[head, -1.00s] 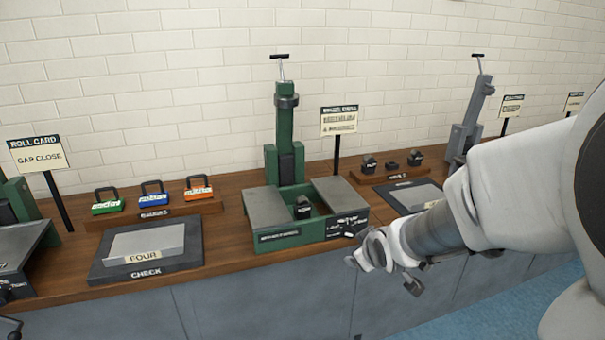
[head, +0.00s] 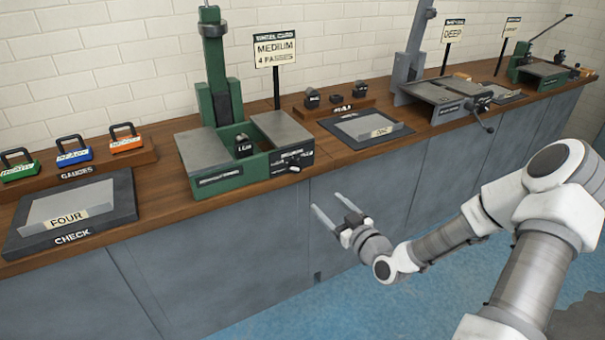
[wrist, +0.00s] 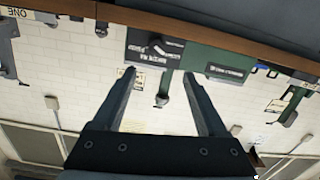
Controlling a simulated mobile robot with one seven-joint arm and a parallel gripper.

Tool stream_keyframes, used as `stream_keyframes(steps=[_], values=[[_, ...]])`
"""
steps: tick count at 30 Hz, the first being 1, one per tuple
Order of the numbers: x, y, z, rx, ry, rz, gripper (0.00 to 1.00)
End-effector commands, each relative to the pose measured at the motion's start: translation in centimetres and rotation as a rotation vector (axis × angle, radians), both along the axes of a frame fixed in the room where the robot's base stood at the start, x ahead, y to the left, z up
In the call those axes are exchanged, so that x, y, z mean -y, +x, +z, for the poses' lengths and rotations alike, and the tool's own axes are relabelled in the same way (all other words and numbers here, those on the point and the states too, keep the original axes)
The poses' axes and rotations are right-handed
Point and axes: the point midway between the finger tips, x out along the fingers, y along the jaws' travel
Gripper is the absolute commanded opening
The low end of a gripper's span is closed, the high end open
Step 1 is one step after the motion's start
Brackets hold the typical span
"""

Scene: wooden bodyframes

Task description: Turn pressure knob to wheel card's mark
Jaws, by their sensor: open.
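The wheel card (head: 275,50) stands on a black post behind the green machine and reads "MEDIUM 4 PASSES". The green machine (head: 230,178) sits on the wooden bench with a tall column. A dark control panel with the pressure knob (head: 293,158) is on its front right; the knob's setting is too small to read. The panel (wrist: 155,47) also shows, upside down, in the wrist view, ahead of the fingers. My gripper (head: 327,201) is open and empty, in front of the cabinet, below and right of the knob, apart from it.
A "FOUR" check tray (head: 105,190) and several coloured gauges (head: 73,155) are to the left. Another tray (head: 350,127) and small dark blocks (head: 335,96) lie right of the machine. A grey machine (head: 440,95) stands further right. The space before the cabinet is clear.

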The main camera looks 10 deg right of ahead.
Motion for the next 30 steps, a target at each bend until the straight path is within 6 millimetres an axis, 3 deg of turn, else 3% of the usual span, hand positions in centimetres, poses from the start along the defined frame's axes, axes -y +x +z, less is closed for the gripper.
stream_keyframes(steps=[8,24,30], values=[[0.0,1.2,0.1,0.039,0.032,-0.013,0.75],[-3.6,11.9,0.0,0.036,0.032,-0.012,0.75],[-4.5,14.9,0.0,0.036,0.031,-0.013,0.75]])
